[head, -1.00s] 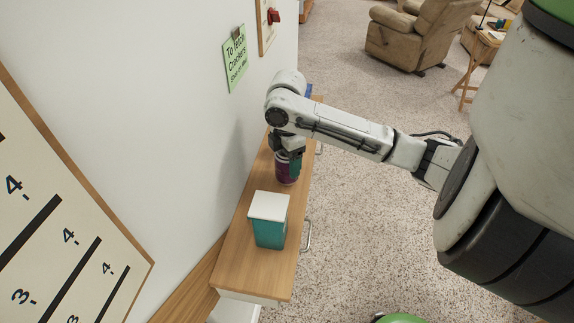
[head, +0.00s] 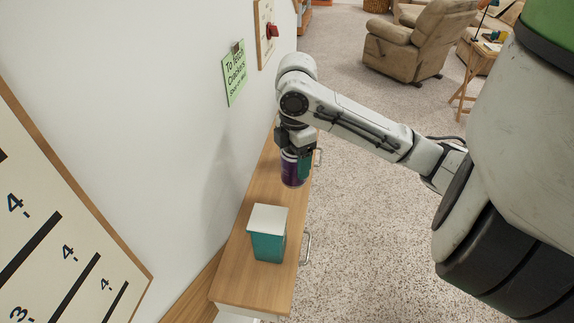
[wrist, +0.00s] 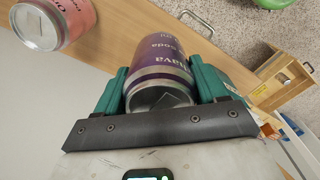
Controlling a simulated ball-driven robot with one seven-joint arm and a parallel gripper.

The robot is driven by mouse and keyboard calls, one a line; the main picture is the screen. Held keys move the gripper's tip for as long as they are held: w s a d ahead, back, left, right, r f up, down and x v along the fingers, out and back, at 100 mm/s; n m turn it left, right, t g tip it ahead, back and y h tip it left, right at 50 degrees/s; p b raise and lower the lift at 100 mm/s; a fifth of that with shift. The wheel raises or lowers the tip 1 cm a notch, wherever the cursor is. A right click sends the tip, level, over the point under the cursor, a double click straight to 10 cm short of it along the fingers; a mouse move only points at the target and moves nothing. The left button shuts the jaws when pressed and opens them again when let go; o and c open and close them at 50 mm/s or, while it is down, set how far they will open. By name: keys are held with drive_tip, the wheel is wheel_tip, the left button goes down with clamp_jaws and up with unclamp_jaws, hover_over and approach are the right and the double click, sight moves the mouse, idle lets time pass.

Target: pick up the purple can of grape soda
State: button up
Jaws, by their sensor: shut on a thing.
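A purple can (head: 292,169) is above the narrow wooden cabinet top (head: 250,282), below my wrist in the head view. In the wrist view the can (wrist: 160,60) shows its silver end towards the camera, and its label has letters reading like "ava" and "Soda". My gripper (head: 301,163) is shut on the can, with a green finger on each side in the wrist view (wrist: 163,88). I cannot tell whether the can touches the top.
A teal box with a white lid (head: 268,234) stands nearer on the cabinet top. A pink can (wrist: 52,22) is left of the held can in the wrist view. The wall (head: 180,110) runs close along the left. Carpet (head: 370,240) is clear at right.

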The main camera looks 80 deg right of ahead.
drive_tip(key=s+a+r+p, duration=0.5)
drive_tip(key=s+a+p, duration=0.1)
drive_tip(key=s+p, duration=0.1)
drive_tip(key=shift+a+r+p, duration=0.15)
drive_tip(key=shift+a+p, duration=0.15)
drive_tip(key=shift+p, duration=0.6)
drive_tip(key=shift+a+p, duration=0.15)
drive_tip(key=shift+p, duration=0.15)
